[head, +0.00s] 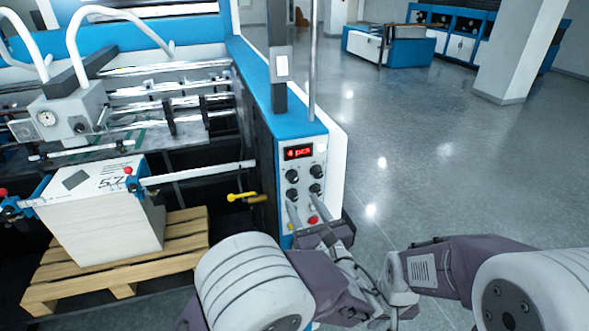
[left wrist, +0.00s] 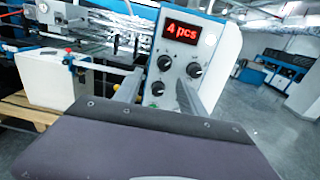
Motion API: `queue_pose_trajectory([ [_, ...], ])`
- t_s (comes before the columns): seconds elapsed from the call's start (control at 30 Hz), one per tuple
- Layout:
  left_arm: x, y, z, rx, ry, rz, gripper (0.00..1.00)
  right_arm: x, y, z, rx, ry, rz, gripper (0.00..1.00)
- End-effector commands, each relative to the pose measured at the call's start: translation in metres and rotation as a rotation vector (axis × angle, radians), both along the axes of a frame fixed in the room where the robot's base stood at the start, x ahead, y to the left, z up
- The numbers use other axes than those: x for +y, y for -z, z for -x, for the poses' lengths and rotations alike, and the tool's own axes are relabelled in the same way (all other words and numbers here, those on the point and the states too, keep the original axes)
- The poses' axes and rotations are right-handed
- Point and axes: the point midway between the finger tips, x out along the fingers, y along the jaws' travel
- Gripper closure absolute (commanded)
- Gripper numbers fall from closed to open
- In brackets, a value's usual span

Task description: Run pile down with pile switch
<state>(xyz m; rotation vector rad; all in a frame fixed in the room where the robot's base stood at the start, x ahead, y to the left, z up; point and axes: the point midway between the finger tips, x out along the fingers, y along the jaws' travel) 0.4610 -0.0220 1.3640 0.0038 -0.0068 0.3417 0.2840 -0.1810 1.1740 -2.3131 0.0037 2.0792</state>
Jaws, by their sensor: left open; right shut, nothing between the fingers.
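The pile is a tall white stack of sheets (head: 100,220) on a wooden pallet (head: 185,235). It also shows at the left of the left wrist view (left wrist: 50,82). The control panel (head: 303,165) has a red "4 pcs" display (head: 298,152), several black knobs (head: 292,176) and small coloured buttons. I cannot read which control is the pile switch. My left gripper (head: 301,208) is open in front of the panel's lower part. In the left wrist view its fingers lie either side of a lower black knob (left wrist: 158,88); contact is unclear. My right gripper (head: 392,290) is shut, low and right of the panel.
A yellow-handled lever (head: 242,196) sticks out left of the panel. Blue clamps with red knobs (head: 133,180) sit at the pile's top. A grey post (head: 278,75) rises from the machine. Open floor (head: 420,160) lies to the right, with blue cabinets (head: 390,45) far back.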

Motion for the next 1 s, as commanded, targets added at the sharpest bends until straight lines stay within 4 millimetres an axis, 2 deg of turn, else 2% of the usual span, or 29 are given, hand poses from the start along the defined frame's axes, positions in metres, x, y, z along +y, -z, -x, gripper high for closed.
queue_pose_trajectory([
  [0.07,-0.011,-0.002,0.006,0.003,0.028,-0.001,0.52,0.0,-0.004,0.0,0.001,0.0,0.0,1.0],
  [0.23,-0.01,-0.003,0.002,0.002,0.029,0.0,0.52,0.0,-0.006,0.0,0.001,0.0,0.0,1.0],
  [0.5,0.008,-0.007,-0.049,0.005,0.024,-0.001,0.52,0.0,-0.038,0.0,0.0,0.0,0.0,1.0],
  [0.63,0.014,-0.005,-0.069,0.005,0.025,0.001,0.52,0.0,-0.048,0.0,0.001,0.0,0.0,1.0],
  [0.8,0.018,-0.001,-0.08,0.005,0.027,0.002,0.52,0.0,-0.051,0.0,0.001,0.0,0.0,1.0],
  [1.0,0.017,0.0,-0.08,0.004,0.028,0.002,0.52,0.0,-0.05,0.0,0.001,0.0,0.0,1.0],
])
